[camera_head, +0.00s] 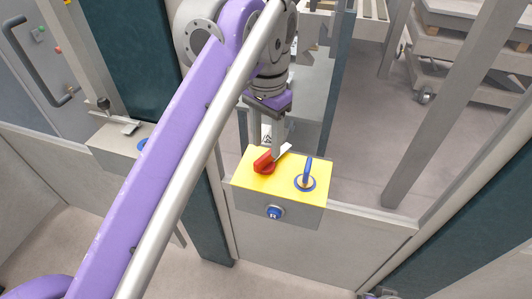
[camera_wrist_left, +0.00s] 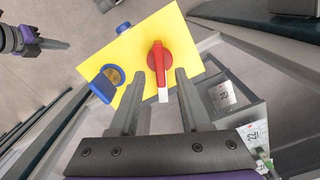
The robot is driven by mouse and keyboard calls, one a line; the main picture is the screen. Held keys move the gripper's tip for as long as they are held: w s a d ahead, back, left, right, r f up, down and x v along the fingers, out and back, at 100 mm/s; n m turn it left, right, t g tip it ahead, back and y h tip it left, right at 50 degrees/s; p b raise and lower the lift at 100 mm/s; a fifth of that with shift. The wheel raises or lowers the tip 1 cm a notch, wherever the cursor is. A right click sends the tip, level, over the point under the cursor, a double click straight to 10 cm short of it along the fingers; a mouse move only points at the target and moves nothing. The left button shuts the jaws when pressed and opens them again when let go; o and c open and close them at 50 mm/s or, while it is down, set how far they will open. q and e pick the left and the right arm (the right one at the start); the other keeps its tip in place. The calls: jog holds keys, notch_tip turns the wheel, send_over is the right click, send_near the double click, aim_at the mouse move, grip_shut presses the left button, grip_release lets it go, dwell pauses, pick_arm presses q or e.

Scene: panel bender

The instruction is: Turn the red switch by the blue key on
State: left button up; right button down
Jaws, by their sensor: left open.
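The red switch (camera_head: 264,163) sits on the yellow top of a grey box (camera_head: 262,201). The blue key (camera_head: 307,174) stands upright beside it, to the right. In the left wrist view the red switch (camera_wrist_left: 159,56) has a long handle with a white end, and the blue key (camera_wrist_left: 104,84) is to its left. My left gripper (camera_head: 278,147) points down over the switch. Its open fingers (camera_wrist_left: 159,78) lie on either side of the handle in the wrist view; contact is not visible.
A blue button (camera_head: 274,212) is on the box's front. A grey ledge box (camera_head: 118,146) is at the left. Clear panels and metal posts (camera_head: 452,95) stand behind and to the right. A wheeled cart (camera_head: 462,70) stands beyond them.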

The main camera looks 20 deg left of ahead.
aim_at(266, 154)
pick_arm(q)
jog(key=shift+f, duration=1.7)
grip_shut()
